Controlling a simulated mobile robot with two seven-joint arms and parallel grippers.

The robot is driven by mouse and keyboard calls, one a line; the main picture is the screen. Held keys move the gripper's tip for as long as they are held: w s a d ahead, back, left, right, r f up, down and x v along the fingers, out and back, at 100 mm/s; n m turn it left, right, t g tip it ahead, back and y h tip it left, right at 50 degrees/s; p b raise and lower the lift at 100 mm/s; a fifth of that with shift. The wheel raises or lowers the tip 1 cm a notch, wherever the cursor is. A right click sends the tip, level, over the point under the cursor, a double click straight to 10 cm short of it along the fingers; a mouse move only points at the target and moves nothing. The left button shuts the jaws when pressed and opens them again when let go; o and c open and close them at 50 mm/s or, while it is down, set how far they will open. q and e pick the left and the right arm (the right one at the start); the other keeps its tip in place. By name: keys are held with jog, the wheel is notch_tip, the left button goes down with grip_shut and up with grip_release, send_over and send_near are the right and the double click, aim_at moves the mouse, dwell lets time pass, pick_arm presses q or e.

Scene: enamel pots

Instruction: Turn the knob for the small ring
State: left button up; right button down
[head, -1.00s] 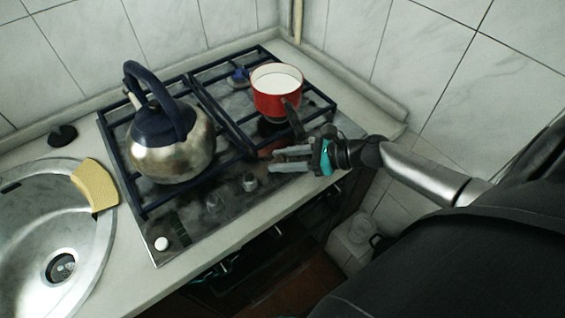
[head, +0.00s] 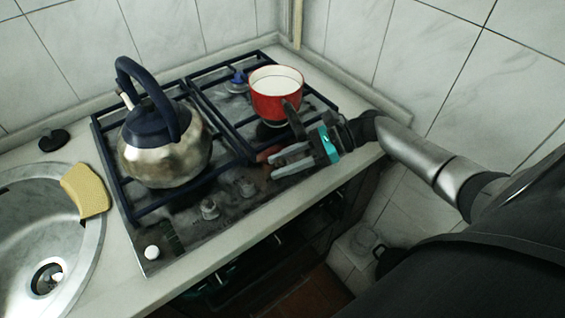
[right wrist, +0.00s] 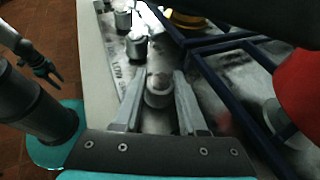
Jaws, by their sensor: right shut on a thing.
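My right gripper (head: 274,164) is at the hob's front edge. In the right wrist view its two fingers (right wrist: 158,98) stand on either side of a round grey knob (right wrist: 158,88) and are shut on it. This knob is mostly hidden by the fingers in the head view. Two other knobs (head: 247,187) (head: 209,208) stand free to its left. A small burner with a blue cap (head: 237,77) shows at the back of the hob. My left gripper (right wrist: 46,70) is small and apart from the hob in the right wrist view, its fingers seemingly spread.
A steel kettle (head: 165,160) stands on the left grate. A yellow sponge (head: 86,191) lies on the rim of the sink (head: 22,208). The front counter strip is clear.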

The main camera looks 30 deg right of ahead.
jog(key=shift+a, duration=0.1)
jog(key=shift+c, duration=2.3)
grip_release()
jog(key=p+v, duration=0.1)
jog(key=v, duration=1.4)
